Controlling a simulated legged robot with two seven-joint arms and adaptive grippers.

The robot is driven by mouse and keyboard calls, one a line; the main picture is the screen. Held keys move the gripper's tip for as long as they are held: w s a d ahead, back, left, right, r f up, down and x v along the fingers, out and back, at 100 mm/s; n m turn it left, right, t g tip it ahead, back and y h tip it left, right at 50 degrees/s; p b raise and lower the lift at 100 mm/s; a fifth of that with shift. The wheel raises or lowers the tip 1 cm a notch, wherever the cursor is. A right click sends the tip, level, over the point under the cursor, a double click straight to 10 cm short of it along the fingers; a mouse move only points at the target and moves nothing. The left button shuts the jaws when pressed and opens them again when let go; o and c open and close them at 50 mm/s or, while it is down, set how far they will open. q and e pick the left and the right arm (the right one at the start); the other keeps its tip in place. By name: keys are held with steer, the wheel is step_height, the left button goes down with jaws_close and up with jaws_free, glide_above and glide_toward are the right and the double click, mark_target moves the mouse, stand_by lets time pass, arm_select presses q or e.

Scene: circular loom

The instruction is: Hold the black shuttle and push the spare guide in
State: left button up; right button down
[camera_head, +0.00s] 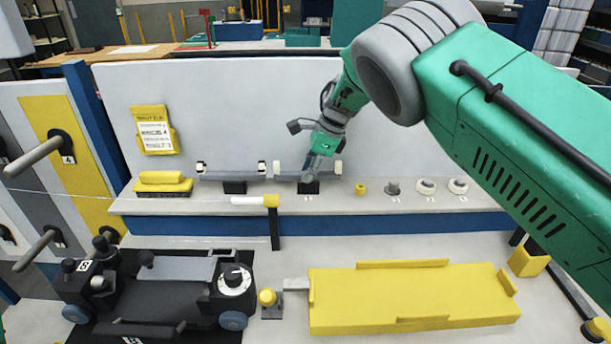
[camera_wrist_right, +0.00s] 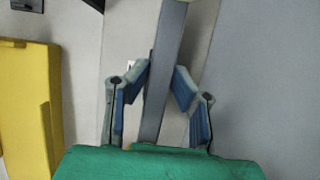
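The black shuttle (camera_head: 160,290), with blue wheels and a white dial, sits on a dark mat at the lower left. Two grey bars with white rollers at their ends rest on black stands on the shelf; they look like guides. One is the left bar (camera_head: 232,177), the other the right bar (camera_head: 290,176). My right gripper (camera_head: 315,163) is down at the right bar. In the wrist view its fingers (camera_wrist_right: 166,68) stand apart on either side of a grey bar (camera_wrist_right: 168,40); I cannot tell whether they touch it. My left gripper is not in view.
The shelf (camera_head: 345,203) also holds a yellow block (camera_head: 163,181), a yellow cap (camera_head: 361,188) and small round parts (camera_head: 425,186). A white-tipped rod (camera_head: 250,200) is in front of it. A yellow tray (camera_head: 400,295) lies at front right. A white panel (camera_head: 230,110) stands behind.

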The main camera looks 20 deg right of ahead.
steer(key=shift+d+r, duration=0.2)
steer(key=shift+d, duration=0.05)
steer(key=shift+w+d+r, duration=0.1)
steer(key=shift+d+r, duration=0.05)
steer(key=shift+r, duration=0.05)
steer(key=shift+a+r+p, duration=0.25)
steer(key=shift+r+p, duration=0.1)
steer(key=shift+p, duration=0.05)
steer(key=shift+r, duration=0.25)
steer(key=shift+d+r+p, duration=0.15)
steer(key=shift+r+p, duration=1.15)
steer(key=shift+r, duration=0.75)
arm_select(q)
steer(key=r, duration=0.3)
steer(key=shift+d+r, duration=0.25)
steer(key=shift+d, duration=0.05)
arm_select(e)
steer(key=shift+f, duration=0.1)
